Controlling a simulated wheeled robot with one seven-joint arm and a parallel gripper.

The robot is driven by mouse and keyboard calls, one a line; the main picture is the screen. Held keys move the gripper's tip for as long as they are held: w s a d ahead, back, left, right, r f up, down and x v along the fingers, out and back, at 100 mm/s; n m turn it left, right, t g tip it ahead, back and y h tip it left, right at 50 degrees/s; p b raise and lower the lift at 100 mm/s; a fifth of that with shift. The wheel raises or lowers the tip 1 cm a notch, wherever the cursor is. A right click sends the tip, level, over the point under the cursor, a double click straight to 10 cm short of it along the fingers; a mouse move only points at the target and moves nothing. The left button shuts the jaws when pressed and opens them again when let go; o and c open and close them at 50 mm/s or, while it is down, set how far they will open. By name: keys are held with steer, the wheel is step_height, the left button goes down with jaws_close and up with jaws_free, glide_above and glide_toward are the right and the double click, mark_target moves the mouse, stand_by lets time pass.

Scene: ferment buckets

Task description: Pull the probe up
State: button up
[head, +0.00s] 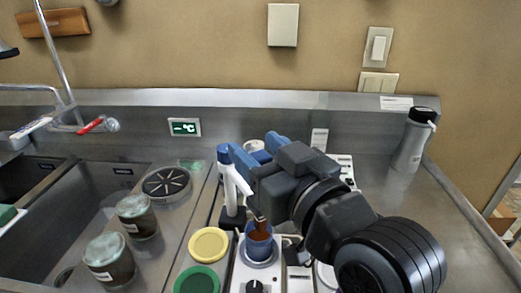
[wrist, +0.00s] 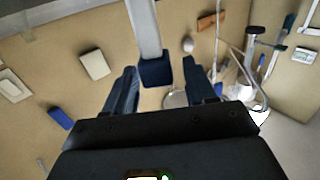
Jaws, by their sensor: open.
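A white probe (head: 236,184) with a blue top slants down beside my gripper. Its lower end leads toward a blue cup (head: 257,247) with reddish-brown contents; my gripper partly hides how far it goes in. My gripper (head: 254,153) is open, its two blue fingers close to the probe's upper part. In the wrist view, a pale shaft with a dark blue end block (wrist: 155,73) lies between the open fingers (wrist: 160,80). I see gaps on both sides, and cannot tell how deep it sits between them.
A yellow lid (head: 208,244) and a green lid (head: 197,281) lie left of the cup. Two lidded jars (head: 137,217) (head: 109,258) stand by the sink (head: 81,193). A grey-white bottle (head: 413,142) stands at the back right. The counter at right is mostly clear.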

steer(key=b+v, duration=0.1)
steer(key=v, duration=0.6)
steer(key=shift+s+d+b, duration=0.25)
steer(key=shift+s+b, duration=0.05)
steer(key=shift+b, duration=0.1)
steer(key=shift+f, duration=0.1)
stand_by(0.8)
